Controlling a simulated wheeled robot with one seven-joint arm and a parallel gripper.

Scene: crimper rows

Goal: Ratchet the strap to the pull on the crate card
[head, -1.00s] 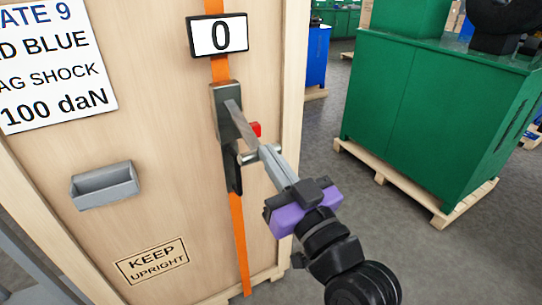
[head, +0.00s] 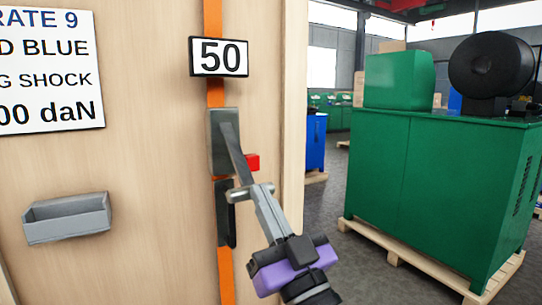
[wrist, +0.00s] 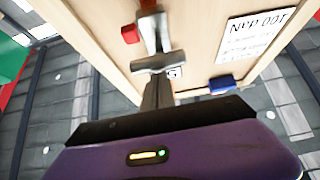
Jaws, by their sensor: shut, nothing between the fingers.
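The orange strap (head: 213,92) runs down the crate's wooden face (head: 150,150). A grey ratchet (head: 221,150) sits on it, with a lever (head: 237,158) slanting down and outward to a crossbar (head: 250,191). A display (head: 219,57) above reads 50. The crate card (head: 48,70) is cut off at the left; its visible last line ends in "00 daN". My gripper (head: 261,199) is shut with its fingertips at the crossbar, nothing held between them. In the wrist view the crossbar (wrist: 158,62) lies across the fingertips; whether they touch it I cannot tell.
A red tab (head: 252,162) sticks out beside the lever. A grey open bin (head: 68,218) is fixed to the crate face at left. A green machine (head: 430,190) on a pallet stands at right, with open grey floor between it and the crate.

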